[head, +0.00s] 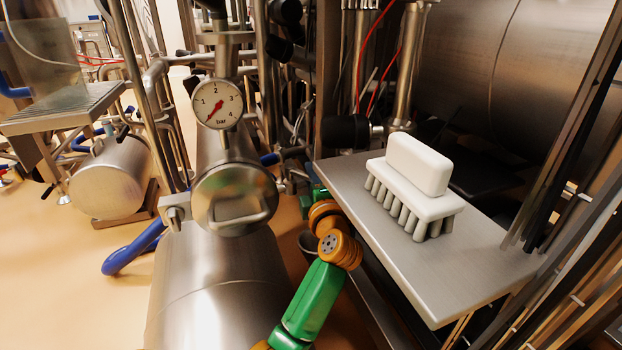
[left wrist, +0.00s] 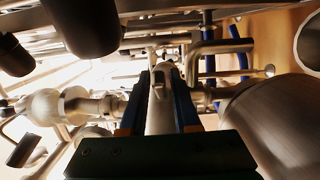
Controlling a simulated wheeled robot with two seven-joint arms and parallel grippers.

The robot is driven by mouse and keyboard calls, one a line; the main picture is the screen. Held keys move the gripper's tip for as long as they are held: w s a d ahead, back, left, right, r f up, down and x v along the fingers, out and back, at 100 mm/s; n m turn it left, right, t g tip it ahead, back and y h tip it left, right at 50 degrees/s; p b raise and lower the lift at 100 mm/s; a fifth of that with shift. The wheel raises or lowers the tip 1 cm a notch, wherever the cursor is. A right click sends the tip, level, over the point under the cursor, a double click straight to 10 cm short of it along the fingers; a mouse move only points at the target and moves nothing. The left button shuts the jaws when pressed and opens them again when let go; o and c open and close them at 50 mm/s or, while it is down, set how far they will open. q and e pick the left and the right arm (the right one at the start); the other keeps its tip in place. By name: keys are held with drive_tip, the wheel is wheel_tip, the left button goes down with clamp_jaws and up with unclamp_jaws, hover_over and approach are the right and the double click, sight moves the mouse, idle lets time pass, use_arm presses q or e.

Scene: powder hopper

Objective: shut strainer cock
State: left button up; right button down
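My left arm enters the head view from below, with a green link and orange wrist joints. Its hand lies beyond them among the pipework and is mostly hidden. In the left wrist view my left gripper (left wrist: 164,88) has two dark fingers with blue inner sides, slightly apart. A pale grey, lever-like metal piece (left wrist: 160,108) shows between them; whether they press on it I cannot tell. A pale metal fitting with rounded bodies (left wrist: 47,106) sits left of the fingers. I cannot clearly pick out the strainer cock in the head view. My right gripper is not in view.
A steel shelf (head: 471,262) with a white brush (head: 417,184) stands right of my arm. A pressure gauge (head: 217,103) and a large steel cylinder (head: 205,285) stand left of it. Dense pipes surround the hand. A blue hose (head: 132,250) lies over the floor at left.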

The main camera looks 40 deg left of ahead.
use_arm(q)
clamp_jaws()
drive_tip(key=shift+f, duration=0.1)
idle(1.0)
